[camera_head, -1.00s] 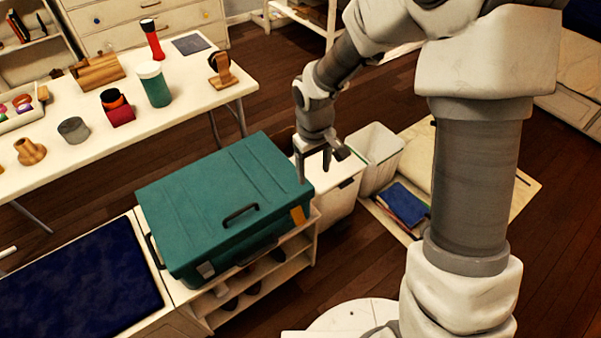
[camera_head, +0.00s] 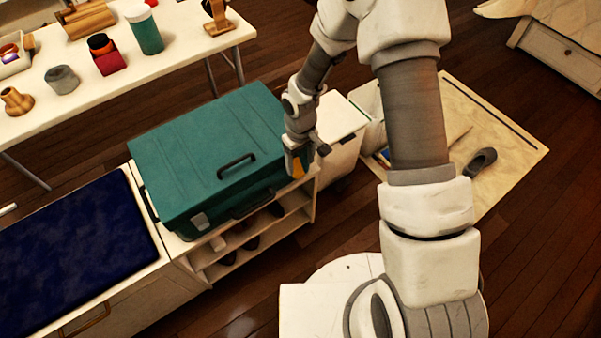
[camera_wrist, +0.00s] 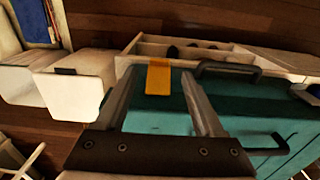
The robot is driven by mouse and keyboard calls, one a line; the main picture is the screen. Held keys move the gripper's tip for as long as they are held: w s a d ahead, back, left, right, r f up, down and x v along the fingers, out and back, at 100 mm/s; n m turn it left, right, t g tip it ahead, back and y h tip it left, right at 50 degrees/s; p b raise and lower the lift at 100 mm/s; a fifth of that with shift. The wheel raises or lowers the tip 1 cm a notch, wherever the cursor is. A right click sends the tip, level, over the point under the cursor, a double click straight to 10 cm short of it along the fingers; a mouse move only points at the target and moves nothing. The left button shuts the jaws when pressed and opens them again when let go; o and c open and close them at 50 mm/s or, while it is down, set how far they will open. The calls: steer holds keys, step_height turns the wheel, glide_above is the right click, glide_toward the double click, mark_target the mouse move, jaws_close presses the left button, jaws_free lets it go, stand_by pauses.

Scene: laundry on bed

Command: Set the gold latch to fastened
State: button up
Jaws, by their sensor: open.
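The teal case (camera_head: 205,150) stands with its lid down on a low white shelf unit. The gold latch (camera_head: 297,168) is an orange-yellow strip at the right end of its front edge. In the wrist view the gold latch (camera_wrist: 158,82) lies against the teal case (camera_wrist: 235,128), between my two fingers. My gripper (camera_head: 299,158) is at the case's front right corner, pointing down, and partly covers the latch. In the wrist view my gripper (camera_wrist: 160,74) is open, with one finger on each side of the latch. I cannot tell whether the fingers touch it or whether the latch is fastened.
A silver latch (camera_head: 200,222) sits at the left of the case's front, with a dark handle (camera_head: 253,203) between the latches. White bins (camera_head: 340,135) stand right of the case. A white table (camera_head: 175,65) with several objects is behind. Floor in front is open.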

mark_target(300, 175)
step_height(300, 175, down, 5)
steer(key=shift+r+b, duration=0.1)
steer(key=shift+b, duration=0.35)
jaws_close()
